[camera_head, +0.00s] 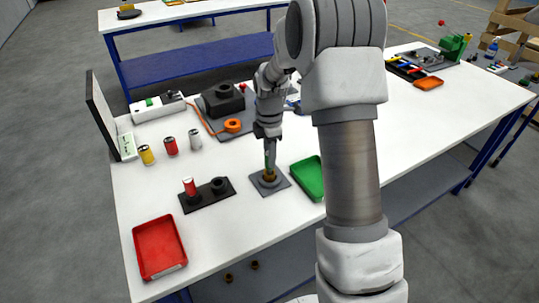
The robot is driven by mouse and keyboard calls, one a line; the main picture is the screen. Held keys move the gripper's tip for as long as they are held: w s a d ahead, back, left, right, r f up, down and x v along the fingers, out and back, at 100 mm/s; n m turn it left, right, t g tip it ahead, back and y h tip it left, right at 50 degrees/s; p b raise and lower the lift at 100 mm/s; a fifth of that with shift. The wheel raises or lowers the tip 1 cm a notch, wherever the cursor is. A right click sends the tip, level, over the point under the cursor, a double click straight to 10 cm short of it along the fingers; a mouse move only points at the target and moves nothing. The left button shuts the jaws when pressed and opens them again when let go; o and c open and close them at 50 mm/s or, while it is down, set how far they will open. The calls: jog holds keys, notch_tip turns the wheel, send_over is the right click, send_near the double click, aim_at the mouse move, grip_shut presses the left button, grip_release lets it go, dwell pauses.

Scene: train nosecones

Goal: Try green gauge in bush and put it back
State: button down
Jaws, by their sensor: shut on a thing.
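My gripper (269,150) points down over a small grey base plate (283,184) near the middle front of the white table. It is shut on a slim gauge, of which only a little green (267,161) shows beside the fingers. A brass-coloured bush (270,177) stands in a dark round holder on the plate, directly under the gripper. The gauge's lower end appears to be at or in the bush; how deep it sits I cannot tell.
A dark two-place stand (207,197) with a red-topped piece is left of the plate. A green tray (308,178) is close on the right, a red tray (159,248) at front left. Several small cylinders (170,146) stand behind. My arm hides part of the right side.

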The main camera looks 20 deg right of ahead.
jog(key=shift+f+b, duration=0.5)
jog(key=shift+f, duration=0.55)
dwell(2.2)
jog(key=shift+r, duration=0.1)
dwell(0.8)
jog(key=shift+r+p, duration=2.8)
jog(key=shift+r, duration=0.9)
